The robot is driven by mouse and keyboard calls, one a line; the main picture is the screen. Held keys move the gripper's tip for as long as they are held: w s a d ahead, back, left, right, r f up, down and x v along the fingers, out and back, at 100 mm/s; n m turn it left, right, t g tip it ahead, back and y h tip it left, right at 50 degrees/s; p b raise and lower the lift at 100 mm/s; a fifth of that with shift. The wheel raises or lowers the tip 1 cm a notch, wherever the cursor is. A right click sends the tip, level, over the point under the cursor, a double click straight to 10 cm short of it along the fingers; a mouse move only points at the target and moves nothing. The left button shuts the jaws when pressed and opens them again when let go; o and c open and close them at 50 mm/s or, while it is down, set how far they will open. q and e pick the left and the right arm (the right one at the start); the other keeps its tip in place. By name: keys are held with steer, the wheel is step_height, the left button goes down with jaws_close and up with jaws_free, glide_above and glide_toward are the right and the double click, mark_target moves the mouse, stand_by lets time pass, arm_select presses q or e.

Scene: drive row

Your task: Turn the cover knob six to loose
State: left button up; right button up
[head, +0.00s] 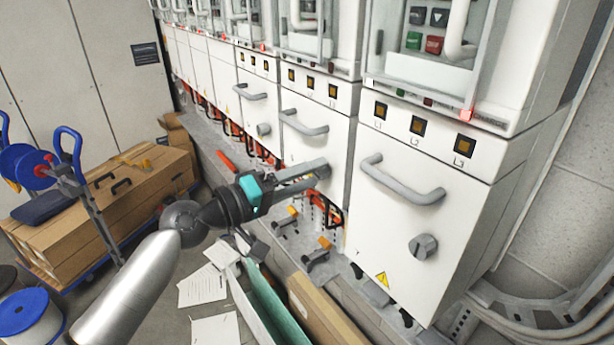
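The nearest white cabinet front (380,226) carries a grey cover knob (423,247) below its bar handle. A smaller knob (263,129) shows on a cabinet further back. My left gripper (321,171) reaches from the left to the lower front of the cabinet between these two. Its fingertips are where that cabinet's knob would sit; the fingers hide that spot. I cannot tell whether they touch or grip a knob, or how wide they stand apart. No knob number is readable. My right gripper is not in view.
Bar handles (400,180) stick out from the fronts. Below the gripper are orange-and-black parts (318,254) on the ledge and an open long box (262,300). A cart with brown boxes (140,190) and a blue-rimmed reel (28,312) stand left. Papers lie on the floor.

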arm_select(q)
steer(key=shift+o, duration=0.3)
steer(key=shift+f, duration=0.1)
steer(key=shift+s+a, duration=0.2)
steer(key=shift+a, duration=0.05)
steer(key=b+v, duration=0.6)
steer(key=v, duration=0.8)
steer(key=shift+s+a, duration=0.25)
